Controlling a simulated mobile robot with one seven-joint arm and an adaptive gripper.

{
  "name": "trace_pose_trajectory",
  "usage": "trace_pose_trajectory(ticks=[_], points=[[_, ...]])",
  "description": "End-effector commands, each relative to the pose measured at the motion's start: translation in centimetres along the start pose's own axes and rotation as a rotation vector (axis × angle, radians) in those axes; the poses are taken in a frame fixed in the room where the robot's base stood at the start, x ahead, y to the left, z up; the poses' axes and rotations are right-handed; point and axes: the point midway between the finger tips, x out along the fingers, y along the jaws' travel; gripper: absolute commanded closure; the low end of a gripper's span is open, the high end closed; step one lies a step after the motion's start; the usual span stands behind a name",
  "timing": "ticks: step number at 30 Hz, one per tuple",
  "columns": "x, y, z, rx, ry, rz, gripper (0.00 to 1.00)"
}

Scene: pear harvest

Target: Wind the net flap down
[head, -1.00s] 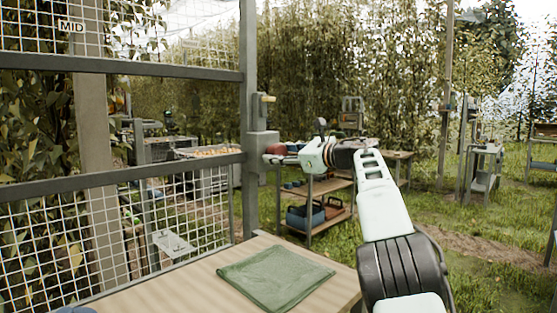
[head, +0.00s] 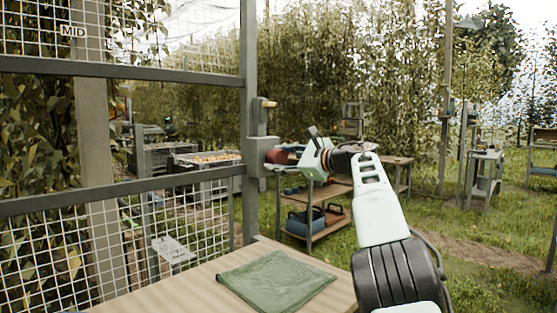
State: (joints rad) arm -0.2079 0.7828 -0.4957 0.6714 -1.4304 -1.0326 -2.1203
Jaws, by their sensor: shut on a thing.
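A grey winch box (head: 262,152) is fixed to the post at about the height of the bar's right end. My gripper (head: 284,155) is at the right side of this box, shut on what appears to be its crank handle. The fingers and the box hide most of the handle. A white tag reading MID (head: 74,31) is at the upper left, above the upper grey bar (head: 120,70).
A wooden table (head: 190,291) with a folded green cloth (head: 276,281) is in front, below my arm. A wooden-topped peg (head: 268,103) sticks out of the post above the winch box. A shelf cart (head: 330,190) with tools stands behind my gripper. Grass lies to the right.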

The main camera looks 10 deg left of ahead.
Motion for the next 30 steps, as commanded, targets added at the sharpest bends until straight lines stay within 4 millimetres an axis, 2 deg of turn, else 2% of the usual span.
trace_pose_trajectory(ticks=[5,6,11,22,30], points=[[0.0,0.1,0.0,-0.003,0.001,0.002,0.84],[0.0,0.1,0.0,-0.003,0.001,0.003,0.58],[0.0,0.1,0.0,-0.002,0.001,0.002,0.42],[-0.3,0.0,0.0,0.0,0.001,0.0,0.42],[-3.0,-0.1,0.1,0.002,0.001,-0.001,0.42]])
